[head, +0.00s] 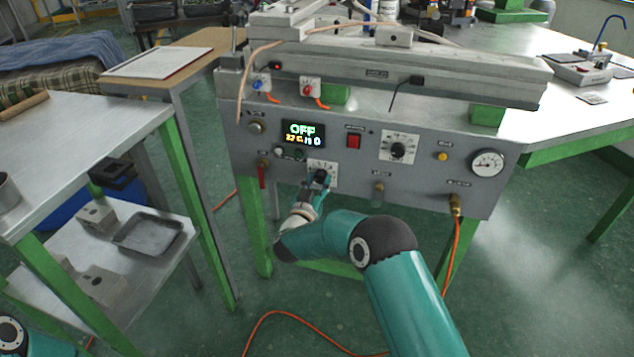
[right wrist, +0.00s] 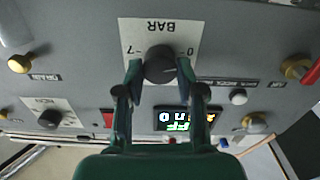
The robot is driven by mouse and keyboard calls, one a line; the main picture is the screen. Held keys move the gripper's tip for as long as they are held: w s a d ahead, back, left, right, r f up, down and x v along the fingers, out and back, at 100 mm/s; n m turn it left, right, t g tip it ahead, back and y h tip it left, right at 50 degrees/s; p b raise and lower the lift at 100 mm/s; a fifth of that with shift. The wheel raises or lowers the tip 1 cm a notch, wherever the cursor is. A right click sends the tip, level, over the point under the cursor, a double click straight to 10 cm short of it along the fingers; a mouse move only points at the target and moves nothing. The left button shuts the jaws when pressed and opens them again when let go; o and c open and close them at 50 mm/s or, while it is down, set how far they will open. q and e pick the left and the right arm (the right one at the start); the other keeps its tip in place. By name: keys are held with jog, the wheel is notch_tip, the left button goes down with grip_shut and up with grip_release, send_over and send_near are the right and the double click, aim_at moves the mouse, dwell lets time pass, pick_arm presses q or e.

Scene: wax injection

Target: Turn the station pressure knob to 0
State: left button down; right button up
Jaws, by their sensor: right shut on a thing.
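The station pressure knob (right wrist: 160,64) is black and round, on a white plate marked BAR with 0 and 7 at its ends. In the head view the knob (head: 320,176) is low on the grey panel, partly covered by my right gripper (head: 318,186). In the right wrist view the picture is upside down, and the right gripper's (right wrist: 158,72) two fingers touch the knob from both sides, shut on it. I cannot read the knob's pointer. The display (head: 304,134) reads OFF with small digits below. My left gripper is out of view.
The grey panel (head: 232,150) also carries a red switch (head: 353,141), another dial knob (head: 398,150), a pressure gauge (head: 488,163) and a red-handled valve (head: 262,175). A side table (head: 70,130) stands at left. An orange hose (head: 300,314) lies on the floor.

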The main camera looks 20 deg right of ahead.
jog(key=shift+s+a+f, duration=0.1)
jog(key=shift+a+f, duration=0.05)
jog(key=shift+f, duration=0.35)
jog(key=o, duration=1.1)
jog(key=shift+o, duration=0.3)
jog(key=shift+r, duration=0.25)
jog(key=v, duration=1.1)
jog(key=shift+s, duration=0.35)
jog(key=shift+a+f, duration=0.1)
jog(key=shift+a, duration=0.05)
